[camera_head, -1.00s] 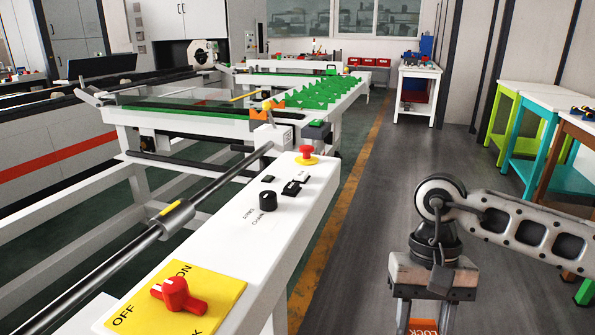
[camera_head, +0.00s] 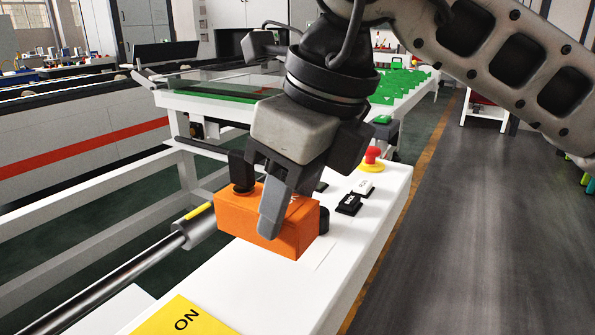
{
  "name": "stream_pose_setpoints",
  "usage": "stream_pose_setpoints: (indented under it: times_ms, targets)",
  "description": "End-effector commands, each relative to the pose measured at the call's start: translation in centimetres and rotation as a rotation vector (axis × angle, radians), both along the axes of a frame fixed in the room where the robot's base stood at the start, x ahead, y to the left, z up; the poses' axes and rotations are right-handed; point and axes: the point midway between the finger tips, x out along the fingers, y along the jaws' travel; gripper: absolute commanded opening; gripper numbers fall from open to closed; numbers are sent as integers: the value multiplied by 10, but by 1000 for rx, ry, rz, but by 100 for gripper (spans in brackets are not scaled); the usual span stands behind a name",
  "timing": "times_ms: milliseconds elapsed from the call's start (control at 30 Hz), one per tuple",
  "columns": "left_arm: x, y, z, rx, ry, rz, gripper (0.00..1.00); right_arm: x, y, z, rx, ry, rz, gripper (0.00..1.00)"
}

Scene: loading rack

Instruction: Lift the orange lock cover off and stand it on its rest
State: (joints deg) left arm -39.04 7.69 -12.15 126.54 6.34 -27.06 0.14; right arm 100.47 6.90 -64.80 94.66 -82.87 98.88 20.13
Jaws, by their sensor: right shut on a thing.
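My right gripper (camera_head: 258,202) is shut on the orange lock cover (camera_head: 238,212), a box-like block. One finger stands at its far left side and the other lies across its near face. The cover is over the white control panel (camera_head: 290,295), in front of the black round knob, which it partly hides. I cannot tell whether the cover touches the panel. My left gripper is not in view.
The red emergency button (camera_head: 372,158) and black and white rocker switches (camera_head: 349,204) sit on the panel just right of the cover. A metal rod (camera_head: 125,277) runs along the panel's left side. The grey floor on the right is clear.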

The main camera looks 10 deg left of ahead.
Motion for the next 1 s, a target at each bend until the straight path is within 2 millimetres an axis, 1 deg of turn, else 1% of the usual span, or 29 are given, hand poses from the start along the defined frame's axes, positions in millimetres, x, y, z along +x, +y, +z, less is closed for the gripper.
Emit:
stream_pose_setpoints:
  times_ms: [33,100,300,567,767,1000]
  targets:
    - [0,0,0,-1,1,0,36,-4,4,2,0,-2,-8,16]
    - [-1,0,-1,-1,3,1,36,-5,6,2,1,0,-18,16]
    - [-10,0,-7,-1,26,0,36,-4,5,2,1,2,-19,16]
    - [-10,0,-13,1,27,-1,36,-4,5,-1,7,-1,-18,16]
    - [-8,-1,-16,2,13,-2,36,-4,5,-11,6,-1,-18,16]
    - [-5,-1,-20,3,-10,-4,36,-4,5,-28,6,-1,-18,16]
